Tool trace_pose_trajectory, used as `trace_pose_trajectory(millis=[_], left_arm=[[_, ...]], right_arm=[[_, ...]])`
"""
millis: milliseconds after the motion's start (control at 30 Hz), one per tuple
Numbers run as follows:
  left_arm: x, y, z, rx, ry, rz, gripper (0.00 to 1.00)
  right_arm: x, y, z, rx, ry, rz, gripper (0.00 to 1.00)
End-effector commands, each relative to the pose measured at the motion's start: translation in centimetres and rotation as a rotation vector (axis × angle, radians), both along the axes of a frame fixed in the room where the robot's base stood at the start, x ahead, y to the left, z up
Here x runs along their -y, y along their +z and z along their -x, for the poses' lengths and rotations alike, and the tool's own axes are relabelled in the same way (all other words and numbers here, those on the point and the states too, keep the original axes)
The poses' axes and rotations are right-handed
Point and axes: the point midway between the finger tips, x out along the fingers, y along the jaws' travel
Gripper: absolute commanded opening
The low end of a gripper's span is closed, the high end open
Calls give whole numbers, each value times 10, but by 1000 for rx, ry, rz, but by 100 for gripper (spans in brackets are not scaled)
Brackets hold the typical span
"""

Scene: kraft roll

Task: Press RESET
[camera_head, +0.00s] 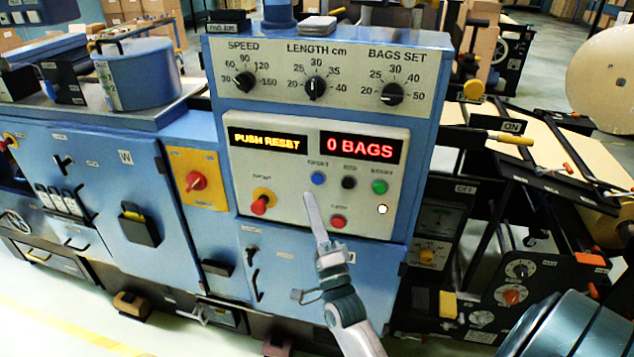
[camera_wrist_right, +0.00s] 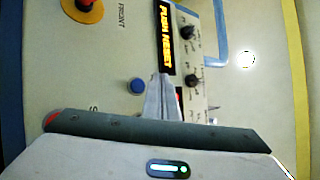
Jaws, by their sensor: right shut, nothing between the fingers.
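The blue RESET button (camera_head: 318,178) is on the grey control panel, below the yellow display (camera_head: 267,141) that reads PUSH RESET. My right gripper (camera_head: 309,197) is shut and empty, with its fingertips just below and left of the button in the head view. In the right wrist view the blue button (camera_wrist_right: 137,86) shows to the left of the shut fingers (camera_wrist_right: 162,80), clear of them in the picture. I cannot tell how far the tips are from the panel, and I see no contact with the button. My left gripper is not in view.
Beside RESET are a black button (camera_head: 348,182) and a green button (camera_head: 379,187). Below are a red button (camera_head: 338,222) and a lit white lamp (camera_head: 382,209). A red stop knob on yellow (camera_head: 261,203) is at the left. The red display (camera_head: 361,147) reads 0 BAGS.

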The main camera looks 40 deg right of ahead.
Motion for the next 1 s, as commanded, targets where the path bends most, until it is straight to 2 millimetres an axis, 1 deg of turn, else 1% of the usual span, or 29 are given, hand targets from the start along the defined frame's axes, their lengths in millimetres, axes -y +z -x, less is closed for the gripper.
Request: trace_pose_trajectory(millis=[33, 200, 400, 1000], left_arm=[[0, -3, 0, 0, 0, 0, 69], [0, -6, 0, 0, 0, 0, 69], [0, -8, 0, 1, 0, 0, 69], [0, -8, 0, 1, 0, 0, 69]], right_arm=[[5, -1, -4, 0, -1, 2, 0], [18, -1, -16, 0, 1, 0, 0], [28, -1, -24, -1, 0, 0, 0], [30, 0, -26, -1, 0, -1, 0]])
